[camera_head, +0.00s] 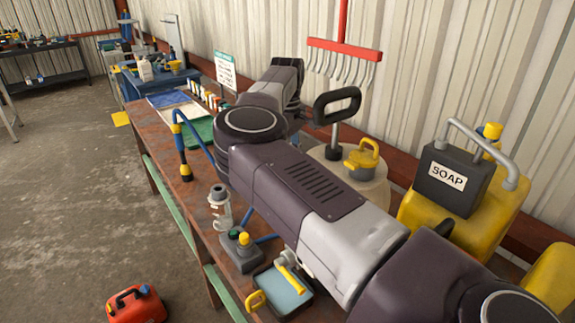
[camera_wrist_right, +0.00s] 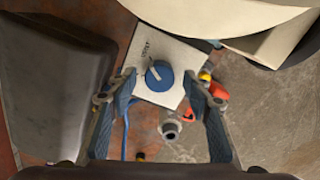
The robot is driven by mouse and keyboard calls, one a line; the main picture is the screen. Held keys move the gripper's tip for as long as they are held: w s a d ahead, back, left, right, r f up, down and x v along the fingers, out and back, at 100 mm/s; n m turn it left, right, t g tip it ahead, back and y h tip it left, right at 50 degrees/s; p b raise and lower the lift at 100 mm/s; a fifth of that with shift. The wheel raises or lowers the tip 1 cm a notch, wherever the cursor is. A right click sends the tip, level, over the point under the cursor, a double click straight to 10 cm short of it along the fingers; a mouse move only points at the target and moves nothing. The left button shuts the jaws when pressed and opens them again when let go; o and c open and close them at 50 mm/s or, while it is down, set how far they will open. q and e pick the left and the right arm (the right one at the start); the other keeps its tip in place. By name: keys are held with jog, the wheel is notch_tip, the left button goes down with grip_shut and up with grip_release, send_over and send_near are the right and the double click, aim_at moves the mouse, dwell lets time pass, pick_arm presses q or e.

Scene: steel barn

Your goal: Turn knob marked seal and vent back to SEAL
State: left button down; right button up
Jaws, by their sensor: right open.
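In the right wrist view a round blue knob (camera_wrist_right: 159,75) with a pale pointer line sits on a tilted white plate (camera_wrist_right: 181,60). The line points to the upper left, towards small dark lettering that is hard to read. My right gripper (camera_wrist_right: 160,79) is open, with one finger on each side of the knob and gaps showing between. I cannot tell how far the fingertips stand above the plate. In the head view my right arm crosses the bench and hides the knob and gripper. My left gripper is not in view.
My arm passes over the rusty bench (camera_head: 158,138). A clear bottle (camera_head: 219,207), a grey box with a yellow button (camera_head: 240,250) and a black soap container (camera_head: 452,180) stand close to it. A dark block (camera_wrist_right: 60,80) lies left of the gripper in the wrist view.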

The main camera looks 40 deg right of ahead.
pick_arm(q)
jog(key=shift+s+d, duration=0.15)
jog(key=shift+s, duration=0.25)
pick_arm(e)
jog(key=shift+f, duration=0.15)
jog(key=c, duration=1.1)
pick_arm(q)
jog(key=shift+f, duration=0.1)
pick_arm(e)
jog(key=shift+c, duration=0.2)
